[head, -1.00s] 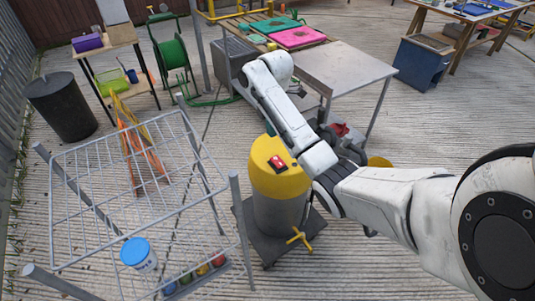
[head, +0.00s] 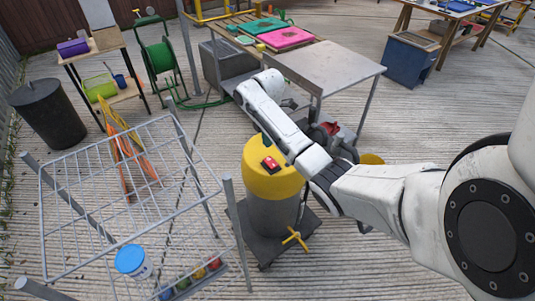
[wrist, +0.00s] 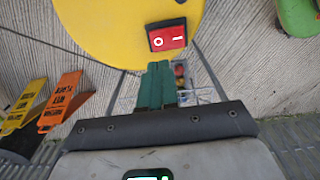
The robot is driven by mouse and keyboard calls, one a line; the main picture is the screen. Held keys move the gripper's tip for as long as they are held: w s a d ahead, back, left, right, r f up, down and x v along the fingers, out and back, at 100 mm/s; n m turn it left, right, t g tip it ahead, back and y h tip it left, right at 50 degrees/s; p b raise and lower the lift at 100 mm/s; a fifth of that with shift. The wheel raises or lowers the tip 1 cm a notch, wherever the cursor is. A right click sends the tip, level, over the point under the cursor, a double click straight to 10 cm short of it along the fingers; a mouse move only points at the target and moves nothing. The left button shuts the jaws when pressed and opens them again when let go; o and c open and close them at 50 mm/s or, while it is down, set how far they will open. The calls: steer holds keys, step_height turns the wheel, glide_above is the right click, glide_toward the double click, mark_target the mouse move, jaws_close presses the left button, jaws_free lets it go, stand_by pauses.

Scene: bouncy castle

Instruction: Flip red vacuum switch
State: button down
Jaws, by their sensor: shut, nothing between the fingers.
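The red rocker switch (head: 270,164) sits on the yellow top (head: 262,182) of a grey vacuum canister (head: 272,216). In the wrist view the switch (wrist: 167,37) shows a white O on its left half and a bar on its right, in a black frame. Which side is pressed down, I cannot tell. My gripper (wrist: 158,68) shows two green fingers pressed together, with nothing between them. Their tips lie just below the switch in that view; whether they touch anything I cannot tell. In the head view my arm mostly hides the gripper.
A wire rack (head: 130,185) stands left of the vacuum, with a blue-lidded tub (head: 131,260) and coloured balls by it. Orange folding signs (head: 125,160) stand behind the rack. A metal table (head: 325,66) stands behind my arm. The vacuum rests on a dark base (head: 262,250).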

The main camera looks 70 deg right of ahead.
mark_target(268, 160)
step_height(268, 160, down, 7)
steer(key=shift+f, duration=0.2)
stand_by(0.4)
steer(key=shift+w+f, duration=0.1)
steer(key=shift+f, duration=0.2)
steer(key=shift+r, duration=0.1)
steer(key=shift+s+a+r+p, duration=0.2)
steer(key=shift+s+a+p, duration=0.2)
steer(key=shift+s+p, duration=0.55)
steer(key=shift+w+r, duration=0.1)
steer(key=shift+w, duration=0.2)
